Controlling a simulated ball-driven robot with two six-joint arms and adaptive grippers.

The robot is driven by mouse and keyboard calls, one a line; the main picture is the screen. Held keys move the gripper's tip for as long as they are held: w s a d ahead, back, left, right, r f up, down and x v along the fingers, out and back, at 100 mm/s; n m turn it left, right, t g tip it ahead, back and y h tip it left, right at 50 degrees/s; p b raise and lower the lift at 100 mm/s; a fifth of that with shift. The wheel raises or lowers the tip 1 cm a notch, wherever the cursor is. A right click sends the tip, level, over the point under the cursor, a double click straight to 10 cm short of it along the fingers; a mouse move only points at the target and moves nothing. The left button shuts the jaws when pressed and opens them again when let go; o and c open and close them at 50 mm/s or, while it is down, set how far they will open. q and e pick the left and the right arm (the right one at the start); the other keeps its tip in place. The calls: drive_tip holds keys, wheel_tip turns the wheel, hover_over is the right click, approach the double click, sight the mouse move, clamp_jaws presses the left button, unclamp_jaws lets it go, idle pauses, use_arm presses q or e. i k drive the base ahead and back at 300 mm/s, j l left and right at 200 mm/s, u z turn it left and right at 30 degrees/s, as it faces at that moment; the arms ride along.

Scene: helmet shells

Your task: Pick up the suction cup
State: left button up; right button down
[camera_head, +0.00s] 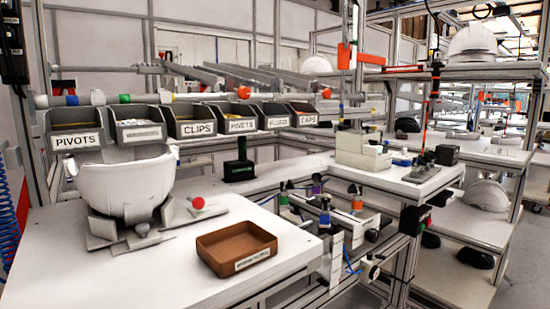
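I cannot tell for certain which item is the suction cup. A small dark upright piece on a dark green block (240,166) stands on the white bench behind the brown tray. Small dark knob-like parts (317,187) stand on the fixture to its right, too small to make out. Neither of my grippers shows in the head view, so nothing is seen in their hold.
A brown tray (236,245) lies near the bench's front right. Labelled bins (197,127) line the back. The front-left white tabletop (110,280) is clear.

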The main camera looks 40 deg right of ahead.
sight(325, 198)
drive_tip(key=z, duration=0.9)
